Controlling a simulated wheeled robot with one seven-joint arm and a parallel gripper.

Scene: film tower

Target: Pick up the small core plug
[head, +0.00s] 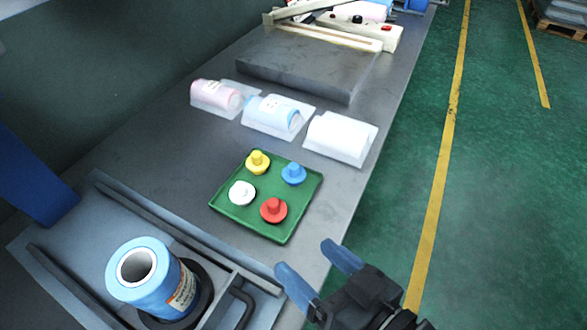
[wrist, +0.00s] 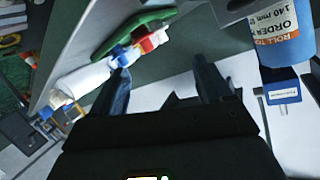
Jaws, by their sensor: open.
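Several core plugs sit upright on a green tray (head: 228,208): a yellow one (head: 257,162), a blue one (head: 293,174), a white one (head: 242,193) and a red one (head: 273,210). Each has a round flange with a narrower knob on top. They look alike in size, so I cannot tell which is the small one. My gripper (head: 304,256) is open and empty, to the lower right of the tray in the head view. In the wrist view, the tray (wrist: 112,40) and the red plug (wrist: 147,45) show tilted beyond my gripper (wrist: 160,67).
A blue film roll (head: 147,297) stands in a metal fixture at lower left. Three wrapped rolls, pink (head: 217,95), light blue (head: 274,114) and white (head: 341,136), lie behind the tray. A grey slab (head: 305,65) lies farther back. The table's right edge drops to green floor.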

